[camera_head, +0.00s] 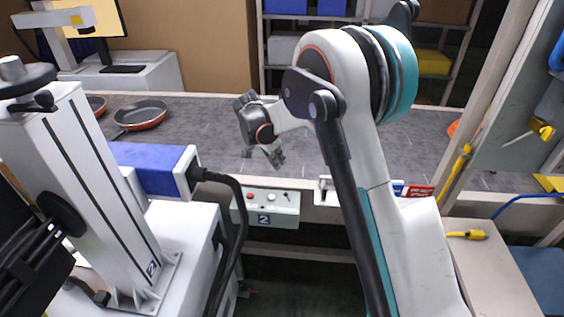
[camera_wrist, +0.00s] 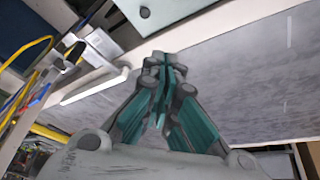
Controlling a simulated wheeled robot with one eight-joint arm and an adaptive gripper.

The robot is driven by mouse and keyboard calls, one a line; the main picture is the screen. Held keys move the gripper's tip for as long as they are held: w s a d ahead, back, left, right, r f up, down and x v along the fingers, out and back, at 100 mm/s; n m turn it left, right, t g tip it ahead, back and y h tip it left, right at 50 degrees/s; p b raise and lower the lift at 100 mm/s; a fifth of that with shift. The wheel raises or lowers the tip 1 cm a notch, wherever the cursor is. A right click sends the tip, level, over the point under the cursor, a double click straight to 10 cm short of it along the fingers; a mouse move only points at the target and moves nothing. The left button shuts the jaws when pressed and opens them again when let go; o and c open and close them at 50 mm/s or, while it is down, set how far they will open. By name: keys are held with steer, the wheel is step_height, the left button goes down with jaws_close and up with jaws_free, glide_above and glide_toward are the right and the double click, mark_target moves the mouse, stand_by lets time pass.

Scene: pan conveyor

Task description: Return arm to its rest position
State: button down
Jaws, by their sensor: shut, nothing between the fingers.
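My gripper (camera_head: 275,157) hangs at the end of my bent arm, above the near edge of the grey conveyor belt (camera_head: 220,150). In the wrist view my gripper (camera_wrist: 163,68) has its teal fingers together with nothing between them. My white and teal arm fills the middle and right of the head view and hides part of the belt behind it.
Pans (camera_head: 140,115) lie on the belt at the left. A control box (camera_head: 268,207) marked 2 with buttons is on the belt's front side. A white machine column (camera_head: 95,190) with a blue block (camera_head: 150,168) stands at the left. A yellow connector (camera_head: 468,235) lies at the right.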

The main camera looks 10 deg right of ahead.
stand_by(0.3)
steer(key=s+d+r+n+t+y, duration=0.1)
steer(key=s+d+r+n, duration=0.15)
steer(key=s+r, duration=0.65)
steer(key=s+d+r+n+t+y, duration=0.15)
steer(key=s+r+n, duration=0.25)
steer(key=s+r, duration=0.45)
steer(key=s+d+n+t+y, duration=0.1)
steer(key=s+n, duration=0.2)
steer(key=s, duration=0.7)
steer(key=s+d+f+n+t, duration=0.1)
steer(key=s+n+t, duration=0.1)
steer(key=s, duration=0.8)
steer(key=shift+n+y, duration=0.35)
steer(key=shift+n, duration=0.2)
steer(key=shift+s, duration=0.1)
